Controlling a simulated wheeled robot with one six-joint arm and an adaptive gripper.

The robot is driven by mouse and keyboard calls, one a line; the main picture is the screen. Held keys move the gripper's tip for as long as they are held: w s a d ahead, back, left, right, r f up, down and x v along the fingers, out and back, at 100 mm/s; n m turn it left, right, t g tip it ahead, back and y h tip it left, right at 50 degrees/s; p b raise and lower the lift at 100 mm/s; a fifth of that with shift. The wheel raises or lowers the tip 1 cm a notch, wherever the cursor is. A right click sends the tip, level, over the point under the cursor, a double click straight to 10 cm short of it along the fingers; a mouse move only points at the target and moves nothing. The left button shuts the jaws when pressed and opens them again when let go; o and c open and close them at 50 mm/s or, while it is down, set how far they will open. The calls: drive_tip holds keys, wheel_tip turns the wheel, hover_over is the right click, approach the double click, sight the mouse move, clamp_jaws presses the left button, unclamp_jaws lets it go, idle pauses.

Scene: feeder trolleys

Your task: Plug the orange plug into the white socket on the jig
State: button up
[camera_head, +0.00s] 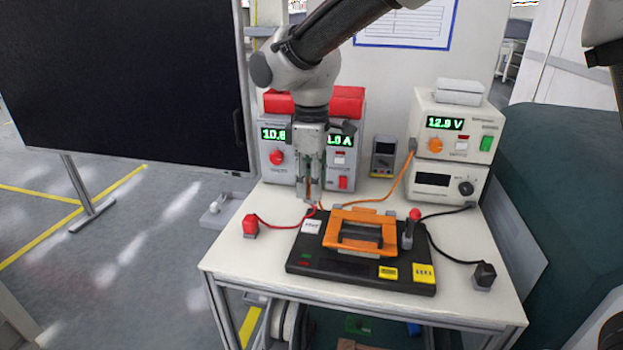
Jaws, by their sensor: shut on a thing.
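My gripper (310,197) points straight down above the back left of the black jig (340,270). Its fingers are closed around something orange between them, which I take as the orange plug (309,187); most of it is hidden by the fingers. An orange cable (385,193) runs from the right-hand instrument stack to the fingertips. A white block with dark marks (311,226), which looks like the white socket, sits on the jig's back left corner, just below and in front of the fingertips. I cannot tell whether plug and socket touch.
An orange frame with a handle (360,232) stands mid-jig, beside a red-knobbed lever (413,225). A red plug (250,226) and a black plug (484,275) stand on the white table (240,262) with their cables. Instruments (446,145) and a meter (383,157) line the back.

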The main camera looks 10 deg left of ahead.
drive_tip(key=shift+f, duration=2.95)
drive_tip(key=shift+f, duration=0.55)
drive_tip(key=o, duration=1.1)
wheel_tip(320, 180, up, 12)
